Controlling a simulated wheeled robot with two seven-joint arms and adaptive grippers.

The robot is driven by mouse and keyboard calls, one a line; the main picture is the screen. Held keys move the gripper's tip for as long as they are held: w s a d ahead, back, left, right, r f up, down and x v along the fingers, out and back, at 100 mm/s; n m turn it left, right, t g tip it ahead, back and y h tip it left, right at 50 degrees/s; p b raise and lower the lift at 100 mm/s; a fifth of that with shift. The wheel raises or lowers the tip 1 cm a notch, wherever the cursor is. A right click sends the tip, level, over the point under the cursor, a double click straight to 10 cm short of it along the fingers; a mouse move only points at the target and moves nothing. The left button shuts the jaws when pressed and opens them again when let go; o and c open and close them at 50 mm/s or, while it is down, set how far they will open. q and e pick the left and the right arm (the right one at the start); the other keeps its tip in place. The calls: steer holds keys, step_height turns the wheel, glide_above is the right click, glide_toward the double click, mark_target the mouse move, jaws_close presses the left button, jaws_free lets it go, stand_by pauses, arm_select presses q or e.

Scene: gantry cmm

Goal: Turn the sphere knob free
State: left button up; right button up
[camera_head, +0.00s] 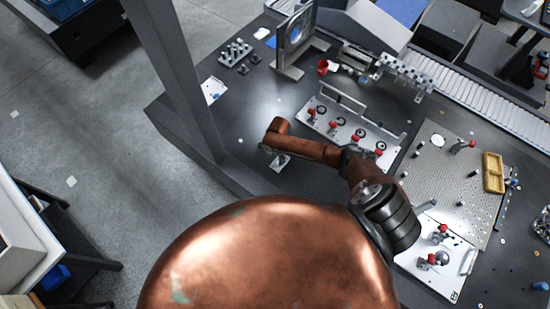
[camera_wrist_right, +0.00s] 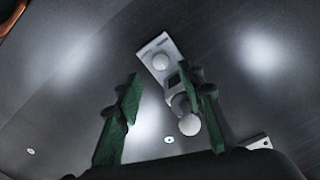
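In the wrist view, a pale plate (camera_wrist_right: 153,45) lies on the dark table. A pale ball, seemingly the sphere knob (camera_wrist_right: 189,124), stands out from it, close by the right-hand finger. A second pale round part (camera_wrist_right: 160,62) sits at the plate's far end. My right gripper (camera_wrist_right: 160,95) is open with its two green fingers apart, and nothing shows held between them. In the head view, my copper right arm reaches over a small pale plate (camera_head: 282,162), and hides most of the gripper and the knob. My left gripper is in neither view.
A fixture plate with red-tipped clamps (camera_head: 345,128) lies just right of the arm. A perforated plate (camera_head: 440,175) with a yellow tray (camera_head: 493,172) is further right. A grey gantry column (camera_head: 178,75) stands to the left. The table between column and arm is mostly clear.

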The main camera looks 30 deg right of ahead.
mark_target(277, 163)
steer(key=f, duration=0.4)
steer(key=f+b, duration=0.1)
steer(key=shift+w+a+f, duration=0.15)
steer(key=shift+w+f, duration=0.25)
steer(key=shift+s+r, duration=0.1)
steer(key=shift+s, duration=0.35)
steer(key=shift+w, duration=0.2)
steer(key=shift+c, duration=1)
steer(key=shift+s, duration=0.1)
jaws_close()
